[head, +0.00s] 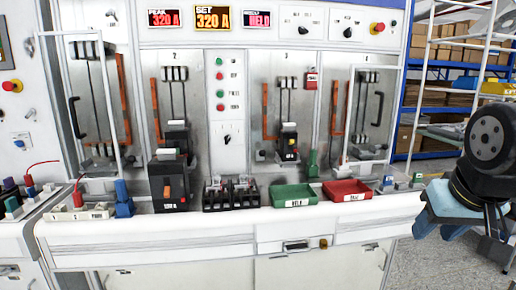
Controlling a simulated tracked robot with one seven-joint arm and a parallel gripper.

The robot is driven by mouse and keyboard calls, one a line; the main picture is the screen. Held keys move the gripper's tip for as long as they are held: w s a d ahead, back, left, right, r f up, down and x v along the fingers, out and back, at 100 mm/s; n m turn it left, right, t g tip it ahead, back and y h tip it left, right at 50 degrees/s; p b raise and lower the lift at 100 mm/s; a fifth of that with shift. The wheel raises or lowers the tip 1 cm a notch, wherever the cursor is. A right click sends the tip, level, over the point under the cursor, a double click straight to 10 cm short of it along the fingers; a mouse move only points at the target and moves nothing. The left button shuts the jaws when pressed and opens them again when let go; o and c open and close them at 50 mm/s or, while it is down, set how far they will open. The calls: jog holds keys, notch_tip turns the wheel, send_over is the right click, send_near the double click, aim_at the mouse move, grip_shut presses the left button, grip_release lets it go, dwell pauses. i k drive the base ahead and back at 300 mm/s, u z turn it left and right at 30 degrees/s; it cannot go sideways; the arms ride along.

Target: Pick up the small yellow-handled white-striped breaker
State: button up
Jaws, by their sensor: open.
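A small black breaker (289,144) with a pale band and a small yellow-orange spot, apparently its handle, sits low in bay 3 of the test panel, right of centre in the head view. It looks upright, below the vertical rods of that bay. A larger black breaker (168,182) with an orange handle stands at the front of bay 2. Another dark breaker (177,136) is behind it. Part of my arm shows at the right edge, well apart from the small breaker.
A green tray (294,195) and a red tray (345,191) lie on the counter before bay 3. A black rack (231,194) is left of them. White-framed doors (95,110) stand at the outer bays. Orange bars flank the bays. Shelves with boxes (440,45) are behind right.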

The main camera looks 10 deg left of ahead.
aim_at(286, 154)
jog(key=u, duration=0.25)
jog(key=i, duration=1)
jog(key=z, duration=0.05)
